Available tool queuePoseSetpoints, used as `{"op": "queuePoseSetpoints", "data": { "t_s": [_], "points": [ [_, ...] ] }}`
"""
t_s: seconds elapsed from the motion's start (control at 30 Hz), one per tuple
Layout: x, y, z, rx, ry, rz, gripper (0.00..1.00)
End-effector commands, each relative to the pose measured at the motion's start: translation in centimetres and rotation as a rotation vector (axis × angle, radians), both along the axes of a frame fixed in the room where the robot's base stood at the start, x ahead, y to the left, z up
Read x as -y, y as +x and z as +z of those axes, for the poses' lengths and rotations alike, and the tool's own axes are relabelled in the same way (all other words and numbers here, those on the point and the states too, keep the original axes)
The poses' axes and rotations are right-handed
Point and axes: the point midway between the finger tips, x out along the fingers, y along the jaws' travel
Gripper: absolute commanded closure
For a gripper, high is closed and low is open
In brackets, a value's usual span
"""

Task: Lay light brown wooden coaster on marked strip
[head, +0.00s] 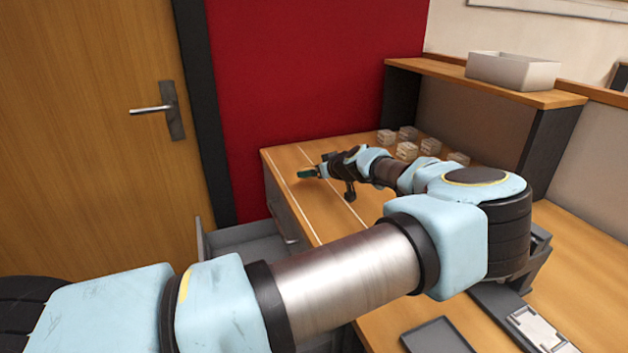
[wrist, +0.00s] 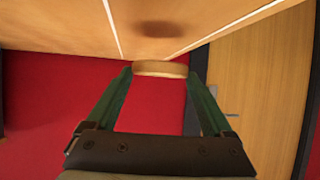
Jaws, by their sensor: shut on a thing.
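My gripper (head: 306,173) is over the far left part of the wooden table, near the two white lines. In the wrist view its green fingers (wrist: 160,72) are shut on the light brown wooden coaster (wrist: 160,68), a thin disc seen nearly edge-on between the fingertips. The coaster is held apart from the tabletop, with its dark shadow on the wood. The marked strip (head: 318,207) is the bare wood between the white lines; it also shows in the wrist view (wrist: 185,14), with the shadow on it. The coaster is too small to make out clearly in the head view.
Several small pale blocks (head: 407,151) stand at the back of the table. A grey box (head: 513,70) sits on the raised shelf. A grey drawer (head: 245,238) stands open at the table's left side. A dark tray (head: 437,337) lies in front. My arm crosses the middle.

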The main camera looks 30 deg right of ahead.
Motion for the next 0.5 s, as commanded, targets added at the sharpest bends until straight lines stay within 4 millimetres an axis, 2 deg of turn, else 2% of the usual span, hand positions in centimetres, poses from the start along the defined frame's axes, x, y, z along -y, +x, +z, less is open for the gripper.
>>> {"op": "queuePoseSetpoints", "data": {
  "t_s": [0.33, 0.5],
  "points": [
    [-0.1, 0.1, -3.9, 0.001, 0.002, 0.000, 0.68],
    [0.0, 0.1, -4.7, 0.000, -0.001, 0.000, 0.68]
  ]
}}
